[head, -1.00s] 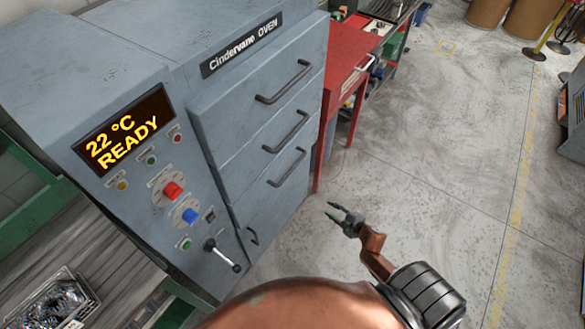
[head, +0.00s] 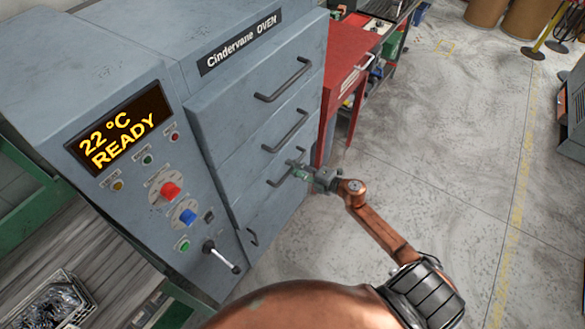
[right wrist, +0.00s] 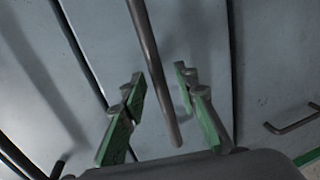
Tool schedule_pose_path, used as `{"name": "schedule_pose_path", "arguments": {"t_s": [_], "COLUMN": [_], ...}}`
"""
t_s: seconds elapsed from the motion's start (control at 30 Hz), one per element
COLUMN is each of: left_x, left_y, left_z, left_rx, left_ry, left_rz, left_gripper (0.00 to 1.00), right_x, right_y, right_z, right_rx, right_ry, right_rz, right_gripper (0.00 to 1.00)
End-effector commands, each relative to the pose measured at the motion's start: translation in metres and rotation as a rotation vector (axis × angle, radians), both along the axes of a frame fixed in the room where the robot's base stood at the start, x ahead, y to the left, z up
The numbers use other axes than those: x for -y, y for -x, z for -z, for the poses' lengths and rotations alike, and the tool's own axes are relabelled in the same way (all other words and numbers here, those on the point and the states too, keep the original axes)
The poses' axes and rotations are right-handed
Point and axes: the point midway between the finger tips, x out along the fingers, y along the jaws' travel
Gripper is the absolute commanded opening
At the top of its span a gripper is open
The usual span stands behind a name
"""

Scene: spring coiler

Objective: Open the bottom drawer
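The grey oven cabinet (head: 215,85) has three stacked drawers with dark bar handles. The bottom drawer (head: 250,190) is closed, and its handle (head: 276,182) is partly covered by my right gripper (head: 297,168). In the right wrist view, the bar handle (right wrist: 152,62) runs between the two green-lined fingers of my right gripper (right wrist: 160,80). The fingers are apart, one on each side of the bar, with a visible gap to it. My left gripper is not in view.
A smaller handle (head: 252,237) sits low on the oven, below the drawers. A control panel with a lever (head: 220,255) is at the left. A red cabinet (head: 345,60) stands just beyond the oven. The concrete floor (head: 440,150) to the right is clear.

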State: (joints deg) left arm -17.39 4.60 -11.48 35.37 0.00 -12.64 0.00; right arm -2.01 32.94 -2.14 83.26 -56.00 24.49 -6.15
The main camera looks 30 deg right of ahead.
Motion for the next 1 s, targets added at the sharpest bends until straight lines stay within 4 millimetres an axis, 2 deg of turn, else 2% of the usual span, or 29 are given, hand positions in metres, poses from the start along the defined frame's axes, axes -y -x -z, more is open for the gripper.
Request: {"name": "schedule_pose_path", "arguments": {"t_s": [0.33,0.73,1.0], "left_x": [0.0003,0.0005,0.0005], "left_y": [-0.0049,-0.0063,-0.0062], "left_z": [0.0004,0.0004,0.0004], "left_rx": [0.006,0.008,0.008], "left_ry": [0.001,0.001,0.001], "left_rz": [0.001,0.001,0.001], "left_gripper": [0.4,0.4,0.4], "right_x": [-0.0019,-0.0018,-0.0017], "right_y": [-0.0044,-0.0043,-0.0041], "right_z": [0.0009,0.0009,0.001], "right_rx": [0.0,-0.001,-0.001], "right_ry": [-0.001,-0.002,-0.002], "right_rz": [0.0,0.0,0.0], "right_gripper": [0.28,0.0,0.0]}}
